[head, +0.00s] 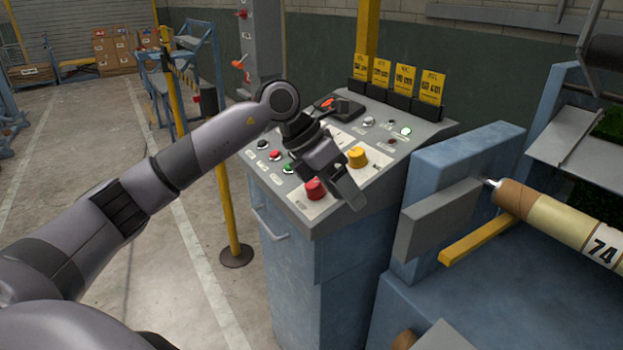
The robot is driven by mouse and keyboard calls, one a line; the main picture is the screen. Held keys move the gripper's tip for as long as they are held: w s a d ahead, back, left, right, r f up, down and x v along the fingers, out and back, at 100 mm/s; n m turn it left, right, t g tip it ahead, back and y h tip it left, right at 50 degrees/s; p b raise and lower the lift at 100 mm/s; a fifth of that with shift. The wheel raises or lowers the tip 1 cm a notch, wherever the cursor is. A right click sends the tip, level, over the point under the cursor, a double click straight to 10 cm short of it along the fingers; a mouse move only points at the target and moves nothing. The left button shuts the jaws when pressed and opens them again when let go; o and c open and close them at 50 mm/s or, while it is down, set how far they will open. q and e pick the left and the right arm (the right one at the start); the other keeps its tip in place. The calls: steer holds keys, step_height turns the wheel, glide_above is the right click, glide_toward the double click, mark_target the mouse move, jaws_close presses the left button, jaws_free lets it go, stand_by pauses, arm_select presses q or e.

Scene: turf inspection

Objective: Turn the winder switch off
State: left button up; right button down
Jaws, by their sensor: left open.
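A control console (330,260) with a sloped grey top stands in the middle of the head view. Its top carries a yellow knob (357,157), a red knob (315,188), several small coloured buttons (275,155) and a black part with a red handle (328,104). The labels are too small to read, so I cannot tell which control is the winder switch. My left gripper (346,186) is open and hangs over the console's front part, between the red and yellow knobs in the picture. It hides part of the panel. My right gripper is not in view.
Yellow tags (380,73) stand along the console's back edge. At right is a blue machine with a roll (560,222) marked 74. A yellow post (226,195) on a round base stands left of the console. The floor at left is largely clear.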

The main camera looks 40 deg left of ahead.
mark_target(314, 181)
arm_select(q)
steer(key=a+r+n+y, duration=0.1)
steer(key=a+r+y, duration=0.35)
steer(key=a, duration=0.55)
steer(key=shift+t, duration=0.3)
steer(key=x, duration=0.7)
steer(key=shift+w+d+r, duration=0.1)
steer(key=shift+w+d, duration=0.05)
steer(key=shift+w, duration=0.15)
steer(key=c, duration=1.1)
